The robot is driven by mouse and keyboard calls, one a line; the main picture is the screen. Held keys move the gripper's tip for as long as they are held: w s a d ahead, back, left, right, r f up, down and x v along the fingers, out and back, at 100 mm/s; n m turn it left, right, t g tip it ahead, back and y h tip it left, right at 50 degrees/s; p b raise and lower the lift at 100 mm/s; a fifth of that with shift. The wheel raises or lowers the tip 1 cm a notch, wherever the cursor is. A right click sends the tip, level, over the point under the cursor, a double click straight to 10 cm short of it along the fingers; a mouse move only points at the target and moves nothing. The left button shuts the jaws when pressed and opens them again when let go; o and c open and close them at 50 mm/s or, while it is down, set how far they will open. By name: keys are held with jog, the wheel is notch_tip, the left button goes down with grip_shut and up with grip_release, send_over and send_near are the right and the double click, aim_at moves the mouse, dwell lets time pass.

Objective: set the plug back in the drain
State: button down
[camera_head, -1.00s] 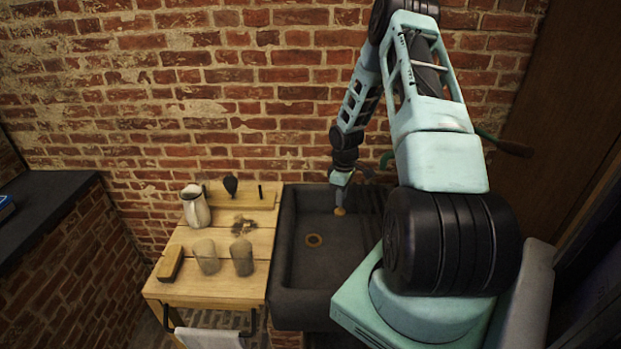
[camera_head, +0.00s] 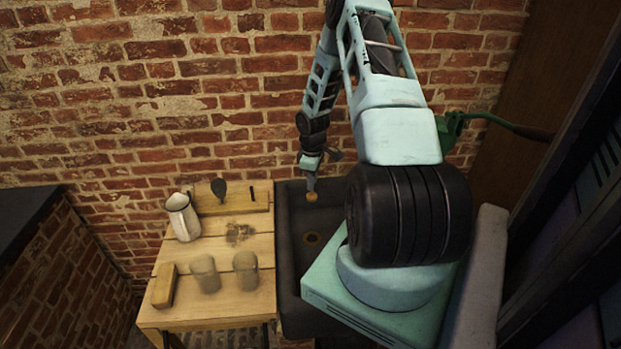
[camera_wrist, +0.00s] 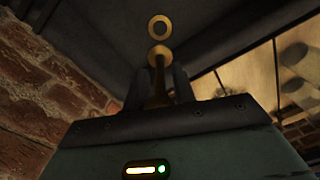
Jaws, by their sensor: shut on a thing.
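The plug (camera_head: 312,197) has a brass-coloured round end and hangs below my gripper (camera_head: 312,183), clear above the dark sink (camera_head: 290,285). The drain (camera_head: 311,238) is a brass ring in the sink floor, below the plug in the head picture. In the wrist view my gripper (camera_wrist: 162,78) is shut on the plug's stem, with the plug's brass end (camera_wrist: 160,57) showing past the fingers. The drain ring (camera_wrist: 159,26) shows just beyond it, apart from the plug. The exact height above the drain cannot be told.
A wooden table (camera_head: 200,318) adjoins the sink's left side, with a jug (camera_head: 183,217), two jars (camera_head: 205,274) (camera_head: 245,270) and a wooden block (camera_head: 164,286). A green tap or pump with a handle (camera_head: 500,127) stands at the right. A brick wall is behind.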

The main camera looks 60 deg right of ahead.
jog(key=shift+f+b, duration=7.3)
jog(key=shift+f, duration=2.85)
jog(key=c, duration=1.1)
grip_release()
jog(key=shift+o, duration=0.2)
notch_tip(320, 180, up, 17)
jog(key=shift+r+b, duration=0.15)
jog(key=shift+b, duration=1)
